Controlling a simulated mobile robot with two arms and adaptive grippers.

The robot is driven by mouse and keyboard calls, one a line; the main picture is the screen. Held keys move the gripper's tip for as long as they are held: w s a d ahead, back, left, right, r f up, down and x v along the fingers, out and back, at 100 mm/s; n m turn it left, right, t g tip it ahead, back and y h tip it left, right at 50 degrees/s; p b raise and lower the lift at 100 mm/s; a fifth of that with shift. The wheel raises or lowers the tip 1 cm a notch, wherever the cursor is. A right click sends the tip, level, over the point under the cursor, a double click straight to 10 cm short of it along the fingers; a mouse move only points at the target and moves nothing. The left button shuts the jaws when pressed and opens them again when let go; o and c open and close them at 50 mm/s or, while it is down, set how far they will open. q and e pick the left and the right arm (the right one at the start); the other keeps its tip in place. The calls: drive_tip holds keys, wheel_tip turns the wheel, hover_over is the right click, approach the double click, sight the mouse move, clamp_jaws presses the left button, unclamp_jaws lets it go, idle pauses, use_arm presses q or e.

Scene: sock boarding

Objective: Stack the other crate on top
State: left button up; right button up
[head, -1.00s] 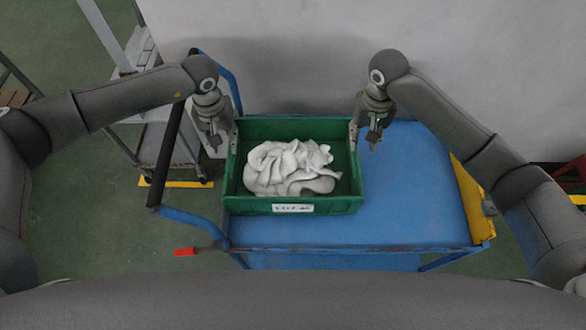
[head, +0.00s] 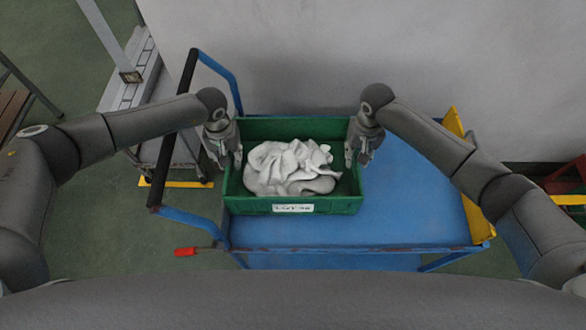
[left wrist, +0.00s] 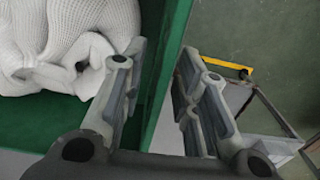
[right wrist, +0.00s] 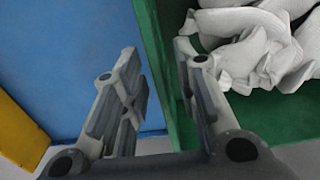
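One green crate (head: 245,205) with a white label on its front wall stands on a blue cart, holding crumpled white socks (head: 292,167). No second crate shows. My left gripper (head: 229,160) is at the crate's left wall, fingers apart. In the left wrist view its fingers (left wrist: 164,62) lie on either side of the green wall (left wrist: 172,40), with a gap. My right gripper (head: 358,158) is at the right wall. In the right wrist view its open fingers (right wrist: 157,58) straddle that wall (right wrist: 155,30). The far parts of both side walls are partly hidden by the grippers.
The blue cart top (head: 410,205) is clear to the right of the crate, with a yellow end panel (head: 472,190). A black cart handle (head: 175,130) stands at left. A grey wall (head: 310,60) rises behind. Another trolley (head: 165,150) is at back left.

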use_arm(q)
clamp_jaws()
use_arm(e)
clamp_jaws()
use_arm(q)
drive_tip(key=shift+w+r, duration=0.1)
drive_tip(key=shift+r, duration=0.1)
use_arm(e)
drive_tip(key=shift+w+r, duration=0.1)
drive_tip(key=shift+r, duration=0.1)
